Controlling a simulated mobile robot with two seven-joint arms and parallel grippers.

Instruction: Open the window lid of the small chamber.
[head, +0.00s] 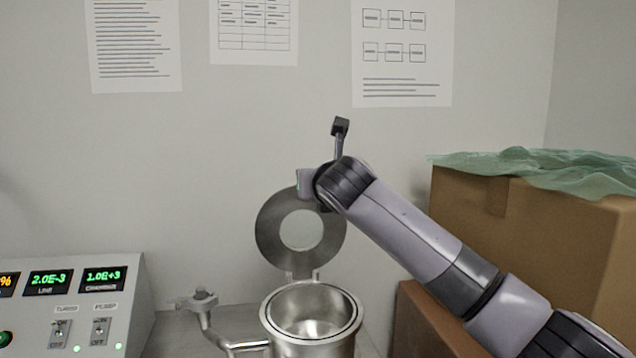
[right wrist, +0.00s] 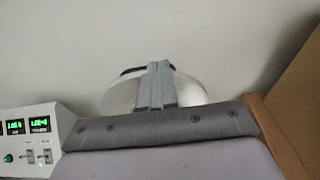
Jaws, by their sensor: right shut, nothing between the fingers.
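The small chamber (head: 312,334) is a round metal pot with an open top, low in the middle of the head view. Its window lid (head: 268,232), a metal ring with a round hole, stands raised upright on a hinge at the chamber's back rim. My right arm reaches in from the right, its hand at the lid's upper edge; its fingertips are hidden there. In the right wrist view my right gripper (right wrist: 160,66) is shut and empty, in front of the pale lid disc (right wrist: 119,98). Whether it touches the lid I cannot tell. My left gripper is not in view.
A control panel (head: 78,305) with green displays and switches stands at left. A metal valve and pipe (head: 205,312) join the chamber's left side. Cardboard boxes (head: 540,235), the upper one topped with green sheeting (head: 545,168), stand at right. Papers hang on the wall behind.

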